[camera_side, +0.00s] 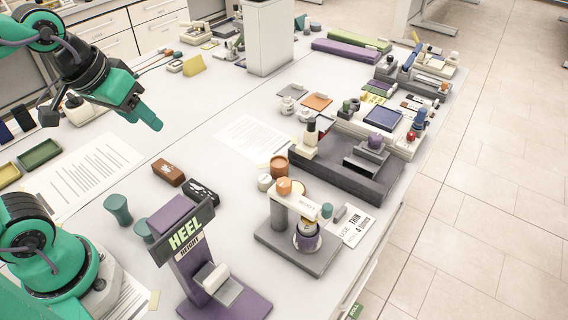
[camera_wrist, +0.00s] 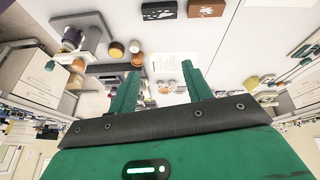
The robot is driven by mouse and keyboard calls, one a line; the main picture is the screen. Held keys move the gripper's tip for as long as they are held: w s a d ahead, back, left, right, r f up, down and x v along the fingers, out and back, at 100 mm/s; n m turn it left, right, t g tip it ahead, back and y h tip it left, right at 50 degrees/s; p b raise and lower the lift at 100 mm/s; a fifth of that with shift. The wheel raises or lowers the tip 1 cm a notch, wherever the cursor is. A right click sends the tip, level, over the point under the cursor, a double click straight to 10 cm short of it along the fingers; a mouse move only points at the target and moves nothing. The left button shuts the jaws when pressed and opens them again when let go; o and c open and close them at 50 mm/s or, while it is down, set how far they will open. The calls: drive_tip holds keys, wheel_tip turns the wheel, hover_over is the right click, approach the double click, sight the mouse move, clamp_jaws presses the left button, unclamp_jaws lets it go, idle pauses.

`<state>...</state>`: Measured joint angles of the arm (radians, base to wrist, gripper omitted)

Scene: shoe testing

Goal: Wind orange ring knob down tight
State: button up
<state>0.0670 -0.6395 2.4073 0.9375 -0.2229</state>
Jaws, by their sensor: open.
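The orange knob (camera_side: 284,186) sits on top of the post of a small grey press-like stand (camera_side: 278,214). A white arm (camera_side: 303,206) reaches from the post over a purple cup (camera_side: 307,240). My gripper (camera_side: 150,118) is open and empty, held high above the bench at the upper left, well away from the knob. In the wrist view my gripper (camera_wrist: 160,70) shows its two green fingers apart with nothing between them. The stand's purple part (camera_wrist: 72,38) shows at upper left there; I cannot tell the knob from the round jars nearby.
A brown jar (camera_side: 279,165) and a cream jar (camera_side: 265,182) stand close behind the knob. A purple heel-height stand (camera_side: 185,245) is at the front left. A dark block fixture (camera_side: 360,178) stands behind to the right.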

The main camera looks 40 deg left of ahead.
drive_tip(key=w+d+r+n+g, duration=0.1)
drive_tip(key=w+d+n, duration=0.3)
drive_tip(key=w+d, duration=0.1)
drive_tip(key=n+g, duration=0.4)
drive_tip(key=n, duration=0.6)
hover_over(284, 182)
wheel_tip(284, 182, down, 4)
drive_tip(key=shift+a, duration=0.15)
drive_tip(key=shift+f, duration=0.1)
drive_tip(key=shift+f, duration=0.1)
drive_tip(key=shift+f, duration=3.8)
